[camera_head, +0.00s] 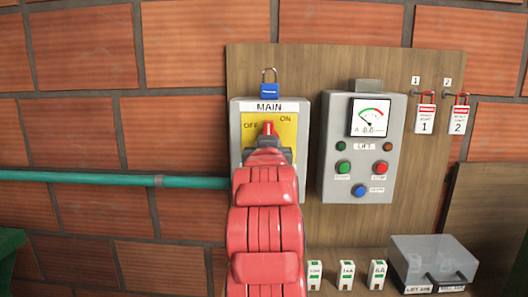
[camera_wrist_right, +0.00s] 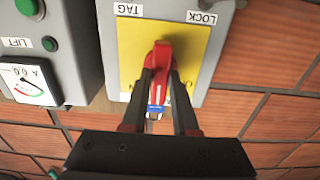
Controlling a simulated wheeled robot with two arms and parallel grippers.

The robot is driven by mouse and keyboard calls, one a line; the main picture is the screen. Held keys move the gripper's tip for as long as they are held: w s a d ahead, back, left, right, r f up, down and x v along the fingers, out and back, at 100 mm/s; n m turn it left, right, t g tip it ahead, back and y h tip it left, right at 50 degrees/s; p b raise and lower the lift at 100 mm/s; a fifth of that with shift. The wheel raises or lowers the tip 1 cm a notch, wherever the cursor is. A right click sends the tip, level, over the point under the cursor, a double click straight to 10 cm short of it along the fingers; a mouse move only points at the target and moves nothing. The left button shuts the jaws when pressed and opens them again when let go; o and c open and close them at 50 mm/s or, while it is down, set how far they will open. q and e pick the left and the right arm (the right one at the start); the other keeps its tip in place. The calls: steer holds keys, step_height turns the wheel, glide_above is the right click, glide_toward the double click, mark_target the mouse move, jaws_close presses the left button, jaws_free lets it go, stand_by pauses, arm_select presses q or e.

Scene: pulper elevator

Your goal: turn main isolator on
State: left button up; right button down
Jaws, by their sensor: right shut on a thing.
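The main isolator (camera_head: 303,112) is a grey box labelled MAIN with a yellow plate marked OFF on the left and ON on the right. Its red handle (camera_head: 268,128) points roughly upward in the head view, between the two words. My right gripper (camera_head: 267,152) covers the lower part of the plate. In the wrist view, which is upside down, the right gripper (camera_wrist_right: 166,88) has its two dark fingers closed on either side of the red handle (camera_wrist_right: 164,58). My left gripper is in neither view.
A blue padlock (camera_head: 269,90) sits at the box's top edge. To the right is the LIFT control box (camera_head: 331,180) with a meter and buttons. Red lockout tags (camera_head: 426,120) hang further right. A green pipe (camera_head: 110,180) runs left.

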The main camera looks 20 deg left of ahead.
steer(key=shift+a+f, duration=0.15)
steer(key=shift+f, duration=0.15)
steer(key=c, duration=0.7)
jaws_free()
steer(key=shift+r, duration=0.1)
steer(key=b+v, duration=0.1)
steer(key=v, duration=1.6)
steer(key=shift+s+r+b, duration=0.2)
steer(key=shift+s+b, duration=0.05)
steer(key=shift+b, duration=0.05)
